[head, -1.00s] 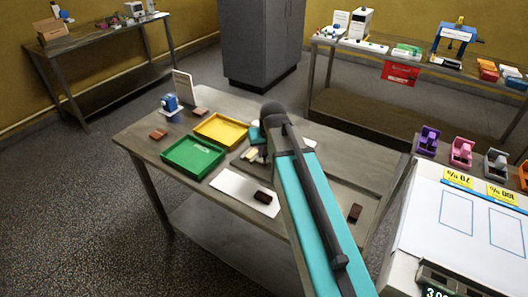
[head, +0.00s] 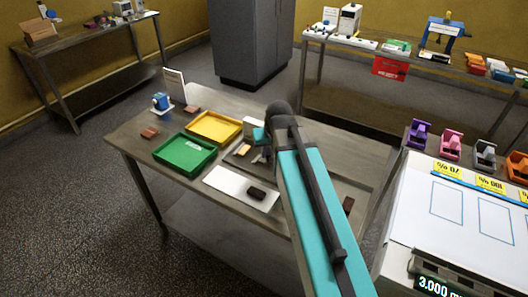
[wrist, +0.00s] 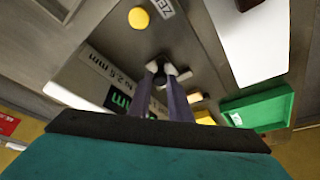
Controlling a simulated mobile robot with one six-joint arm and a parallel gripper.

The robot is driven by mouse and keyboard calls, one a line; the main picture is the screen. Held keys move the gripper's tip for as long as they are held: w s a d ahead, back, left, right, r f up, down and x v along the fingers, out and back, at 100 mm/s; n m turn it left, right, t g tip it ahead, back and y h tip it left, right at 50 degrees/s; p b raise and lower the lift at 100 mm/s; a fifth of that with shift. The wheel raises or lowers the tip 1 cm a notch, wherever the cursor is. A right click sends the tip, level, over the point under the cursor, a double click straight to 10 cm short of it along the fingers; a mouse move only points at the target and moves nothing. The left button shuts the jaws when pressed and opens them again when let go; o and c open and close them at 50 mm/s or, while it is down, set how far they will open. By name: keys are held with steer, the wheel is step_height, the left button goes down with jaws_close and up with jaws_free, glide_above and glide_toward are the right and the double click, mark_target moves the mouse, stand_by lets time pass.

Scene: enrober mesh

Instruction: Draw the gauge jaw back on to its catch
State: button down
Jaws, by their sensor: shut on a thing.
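In the wrist view my gripper (wrist: 161,72) is shut on a small dark knob (wrist: 159,79) with pale parts beside it, on the thickness gauge. I take this knob to be part of the gauge jaw. The gauge's grey plate (wrist: 135,52) carries a yellow round button (wrist: 139,18), a label with a millimetre figure and a dark display (wrist: 119,101). The catch cannot be made out. In the head view my gripper (head: 262,155) shows small beside the gauge, partly hidden by my teal arm. A light tan piece (head: 243,150) lies just left of it.
A green tray (head: 185,155) and a yellow tray (head: 214,127) stand left of the gauge. A white board (head: 228,188) with a dark brown piece (head: 256,191) lies in front. Another dark piece (head: 348,205) is right of my arm. A small sign (head: 174,85) stands at the back.

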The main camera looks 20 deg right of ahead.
steer(key=c, duration=1.6)
jaws_free()
steer(key=shift+s+d, duration=0.25)
steer(key=shift+w+a, duration=0.1)
steer(key=shift+r, duration=0.15)
steer(key=b+v, duration=0.2)
steer(key=v, duration=1.1)
steer(key=shift+r+b, duration=0.25)
steer(key=shift+b, duration=0.05)
steer(key=shift+s+f, duration=0.1)
steer(key=shift+s, duration=0.1)
